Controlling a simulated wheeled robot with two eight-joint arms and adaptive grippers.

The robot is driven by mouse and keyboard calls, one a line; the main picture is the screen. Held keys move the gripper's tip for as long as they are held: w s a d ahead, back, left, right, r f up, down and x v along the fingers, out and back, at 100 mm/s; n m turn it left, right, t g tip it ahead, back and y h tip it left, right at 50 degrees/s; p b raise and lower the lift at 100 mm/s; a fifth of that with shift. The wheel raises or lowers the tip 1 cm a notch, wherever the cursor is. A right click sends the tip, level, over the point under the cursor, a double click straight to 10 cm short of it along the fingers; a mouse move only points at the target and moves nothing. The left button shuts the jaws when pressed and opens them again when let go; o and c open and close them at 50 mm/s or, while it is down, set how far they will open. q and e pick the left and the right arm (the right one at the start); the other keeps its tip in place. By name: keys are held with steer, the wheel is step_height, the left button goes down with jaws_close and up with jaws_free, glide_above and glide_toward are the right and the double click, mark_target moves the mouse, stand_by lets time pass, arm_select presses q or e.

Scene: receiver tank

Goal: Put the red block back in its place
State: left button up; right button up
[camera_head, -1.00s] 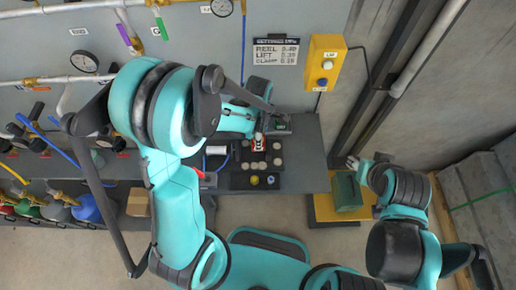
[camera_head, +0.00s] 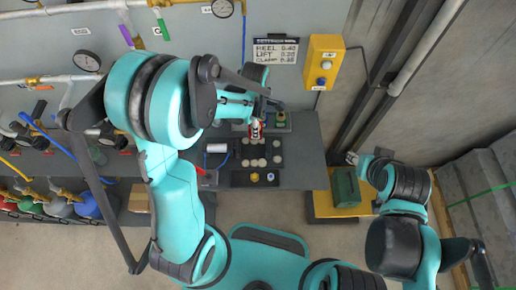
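A small red block (camera_head: 256,129) with pale parts beside it shows above the dark tray (camera_head: 234,181) on the grey bench. My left gripper (camera_head: 257,122) reaches down over the bench from the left arm and appears shut on the red block; the fingers are small in view. A dark fixture with a green part (camera_head: 281,119) stands just right of the red block. My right gripper (camera_head: 353,158) is above the green box, away from the bench; its opening is too small to tell.
A green box (camera_head: 345,187) sits on a yellow stand (camera_head: 322,206) right of the bench. A settings sign (camera_head: 276,51) and a yellow button box (camera_head: 322,62) are on the wall. A white cylinder (camera_head: 216,148) is left of the tray. The bench's right end is clear.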

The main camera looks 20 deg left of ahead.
arm_select(q)
steer(key=w+a+b, duration=0.1)
steer(key=w+a, duration=0.7)
steer(key=w, duration=0.2)
steer(key=shift+a, duration=0.35)
stand_by(0.4)
steer(key=shift+s, duration=0.1)
stand_by(0.3)
steer(key=shift+f+b, duration=4.4)
steer(key=shift+f, duration=0.85)
steer(key=o, duration=1.5)
